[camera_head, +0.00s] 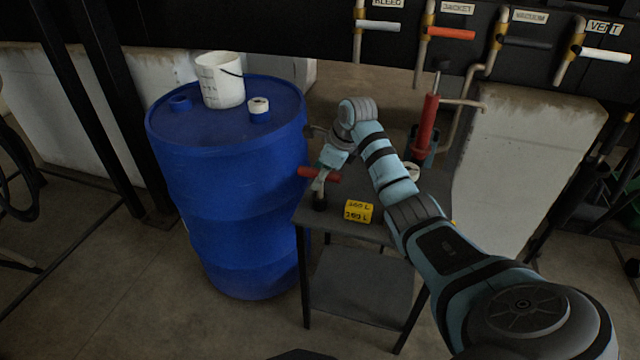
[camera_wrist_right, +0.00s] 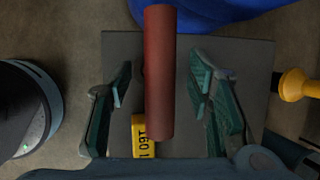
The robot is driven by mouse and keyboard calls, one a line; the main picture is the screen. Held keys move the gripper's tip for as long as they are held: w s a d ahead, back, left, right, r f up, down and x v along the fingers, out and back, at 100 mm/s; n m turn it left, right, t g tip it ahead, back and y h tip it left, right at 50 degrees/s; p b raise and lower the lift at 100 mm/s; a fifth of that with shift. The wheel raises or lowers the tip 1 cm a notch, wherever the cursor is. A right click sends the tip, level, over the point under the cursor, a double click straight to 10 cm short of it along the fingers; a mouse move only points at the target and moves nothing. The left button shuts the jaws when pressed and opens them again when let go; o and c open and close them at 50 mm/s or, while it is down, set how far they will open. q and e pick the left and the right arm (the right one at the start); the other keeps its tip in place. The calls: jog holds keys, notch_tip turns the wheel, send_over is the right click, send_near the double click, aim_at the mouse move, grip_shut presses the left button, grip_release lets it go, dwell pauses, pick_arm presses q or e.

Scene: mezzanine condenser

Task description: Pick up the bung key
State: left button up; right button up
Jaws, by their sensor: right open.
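The bung key (camera_head: 309,172) has a red crossbar handle and stands upright at the left side of the small dark table (camera_head: 338,214). My right gripper (camera_head: 325,168) comes down over it from the right. In the right wrist view the red handle (camera_wrist_right: 160,75) runs lengthwise between the two open teal fingers, with a gap on each side. The handle hides the lower part of the key in that view. My left gripper is in neither view.
A yellow labelled block (camera_head: 359,211) lies on the table beside the key. A blue drum (camera_head: 232,190) stands close at left, with a white bucket (camera_head: 219,80) on top. A red pump-like tool (camera_head: 427,125) stands behind my arm.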

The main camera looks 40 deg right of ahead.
jog(key=shift+w+f, duration=0.25)
jog(key=shift+f, duration=0.05)
jog(key=shift+r, duration=0.1)
grip_shut()
